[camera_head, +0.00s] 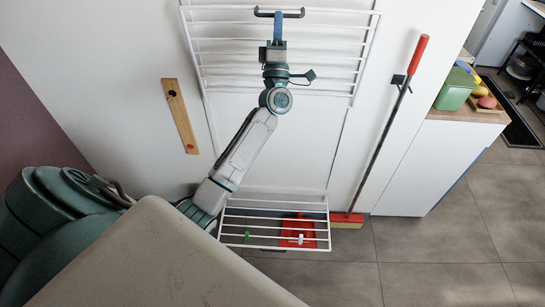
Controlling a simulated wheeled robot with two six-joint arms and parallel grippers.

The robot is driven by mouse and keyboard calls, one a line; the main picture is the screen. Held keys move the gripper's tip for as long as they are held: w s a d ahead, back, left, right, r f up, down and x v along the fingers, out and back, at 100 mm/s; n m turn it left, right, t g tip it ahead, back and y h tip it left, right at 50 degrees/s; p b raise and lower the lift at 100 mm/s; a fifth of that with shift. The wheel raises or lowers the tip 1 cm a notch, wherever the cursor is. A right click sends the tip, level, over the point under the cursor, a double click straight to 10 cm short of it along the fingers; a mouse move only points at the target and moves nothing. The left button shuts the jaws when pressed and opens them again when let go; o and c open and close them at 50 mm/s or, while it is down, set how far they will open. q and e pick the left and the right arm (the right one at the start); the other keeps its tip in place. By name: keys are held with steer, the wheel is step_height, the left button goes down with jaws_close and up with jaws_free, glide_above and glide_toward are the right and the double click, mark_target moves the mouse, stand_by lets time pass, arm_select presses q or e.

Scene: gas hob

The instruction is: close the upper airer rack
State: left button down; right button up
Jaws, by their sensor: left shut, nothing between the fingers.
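The upper airer rack (225,40) is a white wire frame with several crossbars at the top of the view, in front of the white wall. A dark handle (262,13) sits on its top bar. It looks steeply raised; I cannot tell whether it lies flat against the wall. My left gripper (278,15) is shut with its fingertips at the handle, overlapping it in the picture; contact is unclear. The left arm reaches up in front of the rack and hides part of its bars. My right gripper is not in view.
A lower white wire rack (275,247) sticks out below, with a red dustpan (300,228) seen through its bars. A red-handled broom (378,145) leans right of the racks. A wooden strip (180,115) hangs on the left. A counter (465,113) with a green box (455,88) stands right.

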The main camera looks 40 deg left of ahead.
arm_select(q)
steer(key=w+a, duration=0.1)
steer(key=w, duration=0.1)
steer(key=w+a+r, duration=0.1)
steer(key=shift+w+a+b, duration=0.15)
steer(key=shift+w+b, duration=0.15)
steer(key=shift+w, duration=0.1)
